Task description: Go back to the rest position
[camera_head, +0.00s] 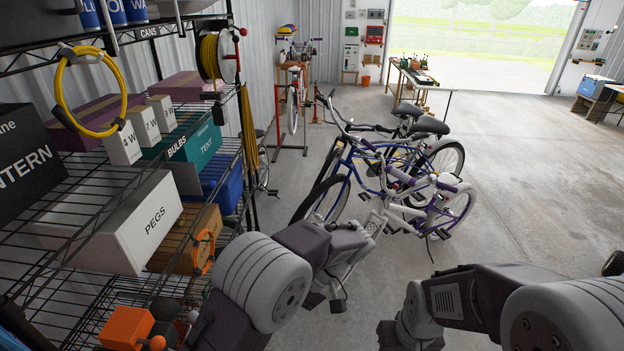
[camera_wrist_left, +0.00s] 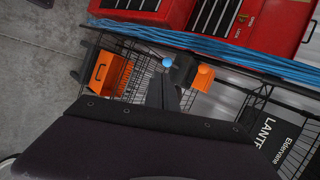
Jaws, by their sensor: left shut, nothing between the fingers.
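My left arm comes in at the bottom of the head view and bends forward beside the shelf rack. My left gripper (camera_head: 339,297) shows small at the end of this arm, low in the middle, partly behind my own arm link. It is shut and holds nothing. It is to the right of the rack, over the floor. My right arm is folded at the lower right, and its gripper is outside the picture. In the left wrist view a dark part of my own arm fills the lower half.
The wire rack fills the left side, with a white PEGS box (camera_head: 130,222), a teal TENT box (camera_head: 188,142) and a yellow cable coil (camera_head: 62,92). Bicycles (camera_head: 400,185) stand ahead. The wrist view shows a red toolbox (camera_wrist_left: 270,25).

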